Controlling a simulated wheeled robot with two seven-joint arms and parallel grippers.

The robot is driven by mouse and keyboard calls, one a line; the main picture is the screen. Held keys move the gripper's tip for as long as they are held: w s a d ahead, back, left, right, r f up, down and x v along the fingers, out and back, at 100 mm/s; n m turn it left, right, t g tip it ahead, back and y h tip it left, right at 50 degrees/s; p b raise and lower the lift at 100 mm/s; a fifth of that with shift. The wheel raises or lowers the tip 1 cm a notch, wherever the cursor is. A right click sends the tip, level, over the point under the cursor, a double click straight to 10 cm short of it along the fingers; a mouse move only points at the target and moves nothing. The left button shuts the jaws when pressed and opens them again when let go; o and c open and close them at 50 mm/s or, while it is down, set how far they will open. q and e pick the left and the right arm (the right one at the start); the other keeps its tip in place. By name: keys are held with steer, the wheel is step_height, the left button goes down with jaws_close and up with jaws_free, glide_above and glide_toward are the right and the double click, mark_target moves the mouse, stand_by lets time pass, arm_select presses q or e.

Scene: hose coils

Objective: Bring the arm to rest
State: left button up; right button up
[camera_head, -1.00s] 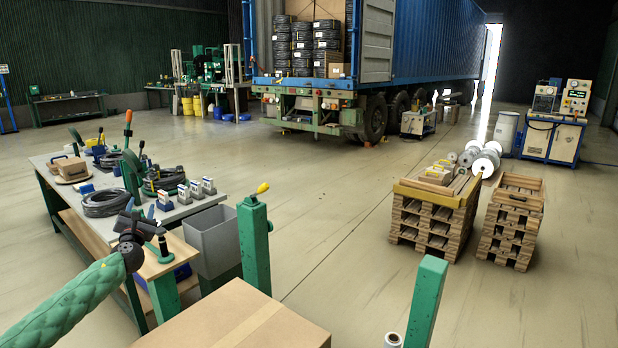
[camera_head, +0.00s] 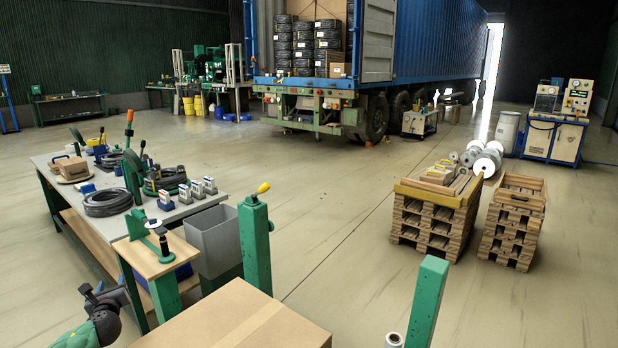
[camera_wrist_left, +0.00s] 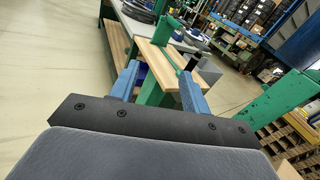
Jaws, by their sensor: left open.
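My left gripper (camera_head: 102,292) is at the lower left of the head view, low beside the workbench. In the left wrist view its two blue fingers (camera_wrist_left: 160,88) stand apart with nothing between them. The small wooden stand (camera_head: 158,262) with a green bracket and a dark upright tool is beyond the gripper, apart from it. The workbench (camera_head: 215,199) carries black hose coils (camera_head: 107,203) and several small labelled devices. My right gripper is not in view.
A cardboard box (camera_head: 235,318) fills the bottom middle. Green posts (camera_head: 255,245) and (camera_head: 426,300) stand near it. A grey bin (camera_head: 211,240) is beside the bench. Pallet stacks (camera_head: 432,228) stand at right. The middle floor is clear.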

arm_select(q)
steer(key=s+f+n+g, duration=0.4)
steer(key=s+f+n, duration=0.2)
steer(key=s+f, duration=0.5)
steer(key=s+f+n+g, duration=0.3)
steer(key=s+f+n, duration=0.3)
steer(key=s, duration=0.5)
steer(key=s+f+n+g+h, duration=0.1)
steer(key=s+f+n+g, duration=0.25)
steer(key=s+f, duration=0.55)
steer(key=s+f+n+g, duration=0.3)
steer(key=s+f+n, duration=0.2)
steer(key=s, duration=0.9)
steer(key=s+d+f+n+h, duration=0.2)
steer(key=d+f, duration=0.2)
steer(key=d, duration=0.7)
steer(key=s+d+f+n+h, duration=0.1)
steer(key=s+d+f+h, duration=0.15)
steer(key=d, duration=0.75)
steer(key=s+d+f+n+h, duration=0.15)
steer(key=d+f, duration=0.35)
steer(key=d, duration=0.6)
steer(key=d+n+h, duration=0.1)
steer(key=d, duration=1.1)
steer(key=shift+s+r+n+g+h, duration=0.2)
steer(key=shift+r+n+g+h, duration=0.1)
steer(key=shift+r+n+g, duration=0.15)
steer(key=shift+f, duration=0.1)
